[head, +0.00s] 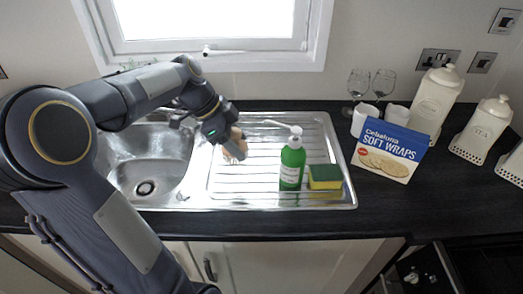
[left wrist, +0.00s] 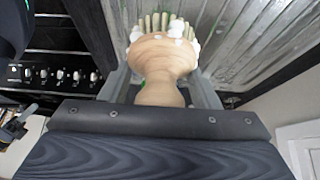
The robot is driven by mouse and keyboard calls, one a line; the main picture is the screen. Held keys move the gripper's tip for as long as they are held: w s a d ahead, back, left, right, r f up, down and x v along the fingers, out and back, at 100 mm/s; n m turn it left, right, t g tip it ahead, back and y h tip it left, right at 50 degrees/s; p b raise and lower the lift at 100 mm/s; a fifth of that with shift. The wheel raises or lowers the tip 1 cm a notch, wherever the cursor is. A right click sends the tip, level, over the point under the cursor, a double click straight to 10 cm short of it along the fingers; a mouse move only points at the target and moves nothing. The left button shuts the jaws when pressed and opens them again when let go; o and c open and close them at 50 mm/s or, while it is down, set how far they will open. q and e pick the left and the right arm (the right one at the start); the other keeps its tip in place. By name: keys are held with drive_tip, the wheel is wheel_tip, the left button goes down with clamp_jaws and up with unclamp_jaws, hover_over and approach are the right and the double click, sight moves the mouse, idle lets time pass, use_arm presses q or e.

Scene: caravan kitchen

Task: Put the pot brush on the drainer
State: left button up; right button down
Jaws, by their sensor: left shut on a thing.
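The pot brush has a pale wooden head and handle, with bristles pointing away from my wrist camera. It shows clearly in the left wrist view (left wrist: 160,58) and partly in the head view (head: 236,133). My left gripper (head: 236,148) is shut on the brush over the left part of the drainer. The drainer (head: 318,150) is the ridged metal area right of the sink bowl. Its ridges also fill the upper part of the left wrist view (left wrist: 245,40). I cannot tell whether the bristles touch the drainer.
A green soap bottle (head: 292,168) and a yellow-green sponge (head: 325,178) stand on the drainer's right part. The sink bowl (head: 150,165) lies left. A Soft Wraps box (head: 388,150), wine glasses (head: 383,82) and white canisters (head: 435,100) stand right on the dark worktop.

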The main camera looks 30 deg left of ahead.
use_arm(q)
drive_tip(key=w+f, duration=0.4)
drive_tip(key=w+f+p, duration=0.1)
drive_tip(key=w+f, duration=0.1)
drive_tip(key=w, duration=0.1)
drive_tip(key=shift+d+f, duration=0.3)
drive_tip(key=shift+f, duration=0.1)
wheel_tip(320, 180, down, 3)
drive_tip(key=shift+f, duration=0.1)
drive_tip(key=shift+f, duration=0.15)
drive_tip(key=o, duration=1.1)
